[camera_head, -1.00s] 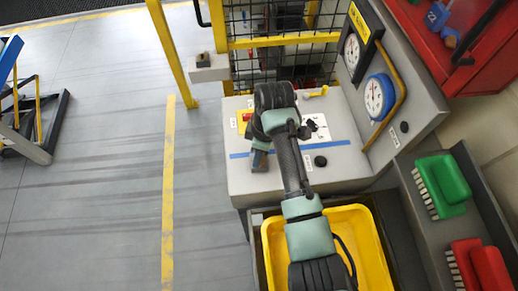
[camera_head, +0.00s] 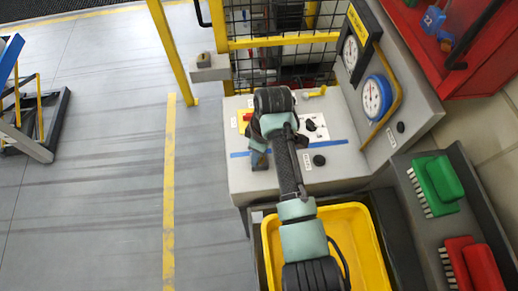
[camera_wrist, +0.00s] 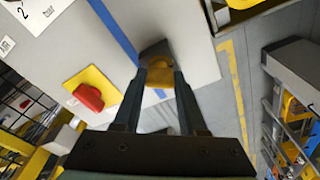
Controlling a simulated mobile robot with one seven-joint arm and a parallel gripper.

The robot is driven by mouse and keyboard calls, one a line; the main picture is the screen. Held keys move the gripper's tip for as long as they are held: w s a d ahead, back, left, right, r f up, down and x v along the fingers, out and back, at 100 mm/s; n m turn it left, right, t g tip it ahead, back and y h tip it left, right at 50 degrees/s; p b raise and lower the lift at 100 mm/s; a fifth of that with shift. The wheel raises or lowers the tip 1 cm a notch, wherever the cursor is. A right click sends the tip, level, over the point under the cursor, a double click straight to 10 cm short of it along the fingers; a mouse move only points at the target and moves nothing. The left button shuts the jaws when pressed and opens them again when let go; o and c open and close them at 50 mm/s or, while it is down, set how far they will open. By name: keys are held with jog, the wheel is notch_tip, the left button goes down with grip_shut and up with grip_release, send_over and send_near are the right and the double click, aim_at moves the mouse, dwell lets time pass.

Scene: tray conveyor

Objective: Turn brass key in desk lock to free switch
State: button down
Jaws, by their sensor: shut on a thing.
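My gripper (camera_wrist: 160,84) is shut on a brass-coloured piece, the brass key (camera_wrist: 158,70), in the wrist view. The key sits between the fingertips, against a dark grey block that looks like the desk lock (camera_wrist: 154,48). The fingers hide part of the key, and I cannot tell how far it is turned. The red switch (camera_wrist: 88,96) sits on a yellow plate (camera_wrist: 76,84) left of my fingers. In the head view my arm hides the key, and the yellow plate (camera_head: 242,122) shows partly beside my arm.
A blue stripe (camera_head: 335,143) crosses the grey desk, with a black knob (camera_head: 319,160) near it. A sloped panel with gauges (camera_head: 376,98) stands right. A yellow bin (camera_head: 368,255) lies under my arm. A yellow-framed mesh fence (camera_head: 285,42) stands behind. Open floor lies left.

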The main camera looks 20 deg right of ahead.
jog(key=shift+m, duration=0.4)
jog(key=shift+m+p, duration=0.55)
jog(key=shift+m, duration=0.05)
